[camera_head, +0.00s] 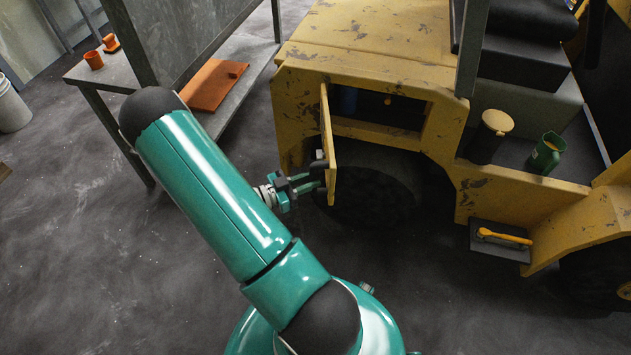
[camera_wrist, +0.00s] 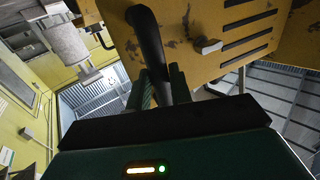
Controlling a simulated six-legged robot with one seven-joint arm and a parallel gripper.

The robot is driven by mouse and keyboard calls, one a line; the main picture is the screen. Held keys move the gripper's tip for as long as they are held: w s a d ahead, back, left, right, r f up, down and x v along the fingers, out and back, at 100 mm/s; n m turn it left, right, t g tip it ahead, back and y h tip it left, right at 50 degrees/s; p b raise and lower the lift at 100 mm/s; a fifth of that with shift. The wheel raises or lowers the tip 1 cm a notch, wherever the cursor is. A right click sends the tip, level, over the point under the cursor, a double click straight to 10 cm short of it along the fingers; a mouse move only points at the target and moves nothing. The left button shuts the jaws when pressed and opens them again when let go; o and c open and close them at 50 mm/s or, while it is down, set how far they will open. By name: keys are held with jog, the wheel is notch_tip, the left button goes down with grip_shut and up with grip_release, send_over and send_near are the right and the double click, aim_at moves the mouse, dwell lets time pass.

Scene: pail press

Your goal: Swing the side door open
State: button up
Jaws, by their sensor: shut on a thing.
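The side door (camera_head: 329,140) is a worn yellow panel on the side of a yellow vehicle (camera_head: 350,50). It stands out from the body, seen nearly edge-on, and the compartment opening (camera_head: 375,105) behind it is uncovered. In the wrist view the door (camera_wrist: 200,25) fills the upper middle, with dark slots and a small latch-like piece (camera_wrist: 207,46). My gripper (camera_head: 316,182) is at the door's lower outer part. In the wrist view its fingers (camera_wrist: 158,88) are shut on a curved black handle (camera_wrist: 147,35). The handle is mostly hidden in the head view.
A dark wheel (camera_head: 370,195) is below the opening. A grey bench (camera_head: 235,75) with an orange board (camera_head: 213,85) stands left of the vehicle.

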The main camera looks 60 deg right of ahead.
jog(key=w+a, duration=0.2)
jog(key=w, duration=0.7)
jog(key=shift+w, duration=0.3)
jog(key=o, duration=1)
jog(key=shift+a, duration=0.1)
jog(key=shift+a, duration=0.1)
jog(key=v, duration=1.3)
jog(key=shift+w+a, duration=0.25)
